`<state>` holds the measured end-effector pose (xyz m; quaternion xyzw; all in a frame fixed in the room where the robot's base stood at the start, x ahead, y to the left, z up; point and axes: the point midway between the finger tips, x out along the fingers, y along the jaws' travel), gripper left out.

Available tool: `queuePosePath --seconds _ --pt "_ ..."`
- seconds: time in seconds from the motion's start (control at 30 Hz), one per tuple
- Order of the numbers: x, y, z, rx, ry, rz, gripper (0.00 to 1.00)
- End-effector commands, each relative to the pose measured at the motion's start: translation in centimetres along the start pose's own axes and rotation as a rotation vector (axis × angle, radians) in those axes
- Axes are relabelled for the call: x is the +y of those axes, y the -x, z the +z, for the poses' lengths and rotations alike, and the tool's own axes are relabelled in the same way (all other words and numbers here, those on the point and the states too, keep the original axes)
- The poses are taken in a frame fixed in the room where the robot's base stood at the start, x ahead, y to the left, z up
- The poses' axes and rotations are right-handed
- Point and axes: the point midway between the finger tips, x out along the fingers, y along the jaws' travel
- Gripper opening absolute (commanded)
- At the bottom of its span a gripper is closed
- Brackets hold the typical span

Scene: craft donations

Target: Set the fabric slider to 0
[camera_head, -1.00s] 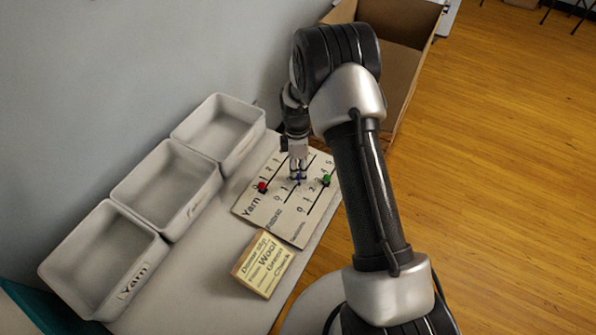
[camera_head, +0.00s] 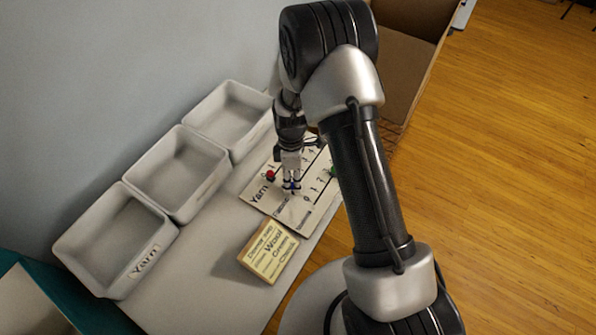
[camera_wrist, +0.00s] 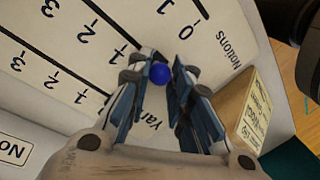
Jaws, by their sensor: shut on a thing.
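The slider board (camera_head: 305,209) lies on the table with three tracks marked with numbers. My gripper (camera_head: 291,187) is over the middle track, at its low end close to the label. In the wrist view my gripper (camera_wrist: 162,82) is shut on the blue fabric knob (camera_wrist: 160,73), with a finger on each side. The knob is past the printed 1 of the middle track; its 0 is hidden by the fingers. The red yarn knob (camera_head: 270,175) sits on the left track. The green notions knob (camera_head: 333,171) is on the right track, partly behind my arm.
Three grey bins (camera_head: 62,246) stand in a row along the wall, the nearest labelled Yarn. A wooden block with a text card (camera_head: 268,252) lies just in front of the board. A cardboard box (camera_head: 408,60) stands behind my arm.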

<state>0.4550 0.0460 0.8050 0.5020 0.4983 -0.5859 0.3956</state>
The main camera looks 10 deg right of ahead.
Motion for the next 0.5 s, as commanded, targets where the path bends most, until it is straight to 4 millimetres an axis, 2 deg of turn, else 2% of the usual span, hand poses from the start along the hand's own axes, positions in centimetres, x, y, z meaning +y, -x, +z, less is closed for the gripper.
queuePosePath --seconds 0.23,0.27,0.5 --pt "-0.40 -0.11 -0.18 0.001 -0.002 -0.011 0.00" --pt "-0.42 -0.12 -0.18 0.001 -0.001 -0.011 0.22" --pt "-0.36 -0.12 -0.13 0.000 -0.001 -0.010 0.38"
